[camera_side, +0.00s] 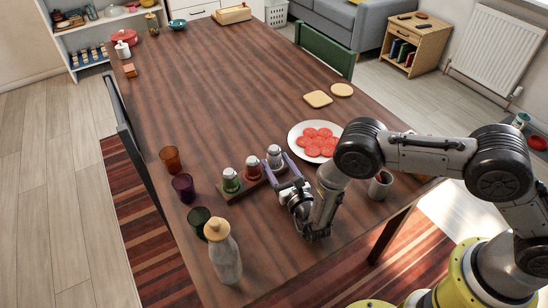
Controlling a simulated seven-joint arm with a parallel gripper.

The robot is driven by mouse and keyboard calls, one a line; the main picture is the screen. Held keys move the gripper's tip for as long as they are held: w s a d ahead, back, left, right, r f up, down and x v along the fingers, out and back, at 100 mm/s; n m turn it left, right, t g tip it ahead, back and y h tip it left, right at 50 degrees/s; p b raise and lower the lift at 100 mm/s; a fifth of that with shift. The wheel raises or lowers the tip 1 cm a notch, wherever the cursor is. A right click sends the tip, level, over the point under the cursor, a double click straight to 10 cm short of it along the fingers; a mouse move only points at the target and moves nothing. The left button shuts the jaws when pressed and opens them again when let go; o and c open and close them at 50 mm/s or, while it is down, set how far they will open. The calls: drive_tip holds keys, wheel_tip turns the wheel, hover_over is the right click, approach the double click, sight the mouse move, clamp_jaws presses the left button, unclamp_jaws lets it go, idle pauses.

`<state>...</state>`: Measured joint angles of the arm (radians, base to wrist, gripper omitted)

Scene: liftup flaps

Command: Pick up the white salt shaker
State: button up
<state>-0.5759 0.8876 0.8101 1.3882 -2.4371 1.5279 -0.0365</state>
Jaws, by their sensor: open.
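The white salt shaker (274,152) has a pale body and a grey top, and stands upright at the right end of a row of three shakers. A wooden holder (240,193) lies under the row. My gripper (275,161) is open, with its two purple fingers pointing at the white shaker. One finger shows on each side of its lower part. I cannot tell whether they touch it. The lower body of the shaker is partly hidden by my gripper.
A red shaker (252,168) stands close to my left finger, with a green shaker (231,181) beyond. A plate of tomato slices (296,134) is to the right. Several glasses and a cork-topped bottle (225,257) stand at the left and front. The table's middle (220,90) is clear.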

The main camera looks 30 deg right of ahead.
sight(270, 150)
drive_tip(key=shift+w+d+r, duration=0.1)
drive_tip(key=shift+w+d, duration=0.05)
drive_tip(key=shift+w, duration=0.75)
drive_tip(key=shift+w+d+r, duration=0.1)
drive_tip(key=shift+w+d, duration=0.05)
drive_tip(key=shift+w, duration=0.7)
drive_tip(key=shift+w+d+r, duration=0.1)
drive_tip(key=shift+w+d, duration=0.05)
drive_tip(key=shift+w, duration=0.75)
drive_tip(key=shift+c, duration=0.2)
drive_tip(key=c, duration=1)
drive_tip(key=shift+r, duration=0.1)
